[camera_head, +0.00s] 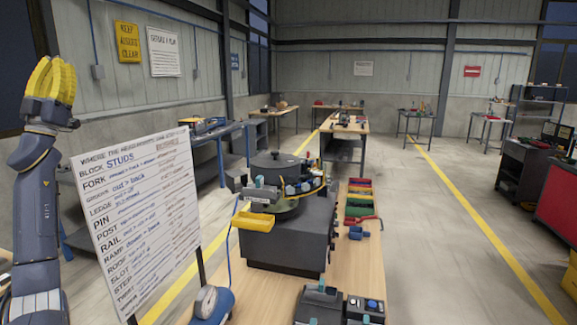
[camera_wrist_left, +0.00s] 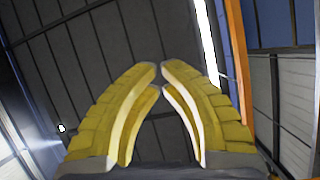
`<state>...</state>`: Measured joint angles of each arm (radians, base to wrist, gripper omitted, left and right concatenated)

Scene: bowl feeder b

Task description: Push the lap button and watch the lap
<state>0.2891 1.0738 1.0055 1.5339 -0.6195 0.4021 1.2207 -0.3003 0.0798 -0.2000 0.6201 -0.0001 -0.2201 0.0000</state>
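My left gripper (camera_head: 57,80) is raised at the far left, fingers pointing up, well away from the bench. In the left wrist view its yellow fingers (camera_wrist_left: 160,75) curve together, tips almost touching, with nothing between them. The bowl feeder (camera_head: 290,230) stands on the wooden bench, a dark block with a round bowl and small parts around its rim. A dark box with a blue button (camera_head: 372,304) sits at the bench's near edge; I cannot read any label on it. Another dark box (camera_head: 318,304) with a teal piece stands beside it. My right gripper is out of view.
A handwritten white board (camera_head: 140,215) stands between my left arm and the feeder. A round gauge on a blue body (camera_head: 208,303) sits at the near left of the bench.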

